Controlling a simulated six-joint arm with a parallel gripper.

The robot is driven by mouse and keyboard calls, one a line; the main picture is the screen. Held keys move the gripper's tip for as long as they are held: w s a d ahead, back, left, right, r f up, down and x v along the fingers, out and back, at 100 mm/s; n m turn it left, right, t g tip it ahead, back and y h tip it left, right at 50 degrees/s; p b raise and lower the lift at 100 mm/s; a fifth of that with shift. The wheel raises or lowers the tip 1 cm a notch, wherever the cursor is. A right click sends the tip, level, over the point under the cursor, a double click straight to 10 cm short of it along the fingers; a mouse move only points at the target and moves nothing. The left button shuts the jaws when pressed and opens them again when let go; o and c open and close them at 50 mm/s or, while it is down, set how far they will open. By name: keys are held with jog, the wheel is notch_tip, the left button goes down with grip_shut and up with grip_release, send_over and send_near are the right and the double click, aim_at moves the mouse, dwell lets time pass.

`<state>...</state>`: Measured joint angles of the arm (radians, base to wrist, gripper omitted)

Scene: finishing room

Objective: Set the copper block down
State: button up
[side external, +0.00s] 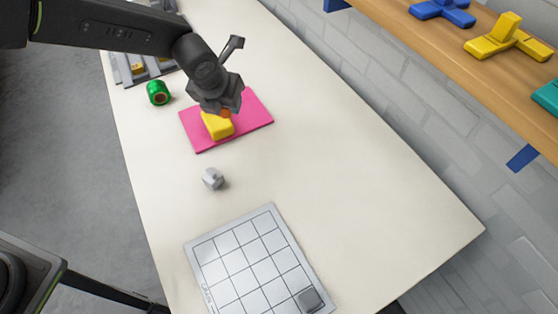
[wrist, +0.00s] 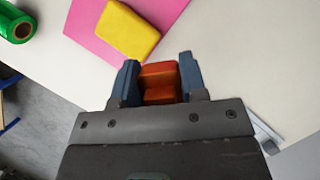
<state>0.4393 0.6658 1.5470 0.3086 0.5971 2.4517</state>
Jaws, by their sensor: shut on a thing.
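The copper block (wrist: 160,82) is orange-red and sits between the two blue-grey fingers of my gripper (wrist: 159,78) in the wrist view. My gripper (side external: 226,110) is shut on it. In the side view only a small part of the copper block (side external: 226,114) shows below the jaws, overlapping a yellow block (side external: 218,127) in the picture. The yellow block lies on a pink mat (side external: 255,110). In the wrist view the yellow block (wrist: 128,31) shows beyond the fingers, apart from the copper block. How high the copper block is held I cannot tell.
A small grey block (side external: 213,178) lies on the white table (side external: 345,165), before a gridded plate (side external: 238,264) bearing a dark grey block (side external: 310,299). The table's right part is clear. A wooden shelf (side external: 480,62) holds coloured pieces.

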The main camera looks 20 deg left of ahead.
send_over(282, 156)
jog(key=s, duration=0.1)
notch_tip(282, 156, down, 7)
jog(key=shift+s, duration=0.1)
jog(key=shift+f, duration=1.95)
jog(key=shift+f, duration=0.1)
jog(key=o, duration=1.1)
jog(key=shift+f, duration=0.1)
jog(key=shift+c, duration=0.2)
jog(key=v, duration=1.2)
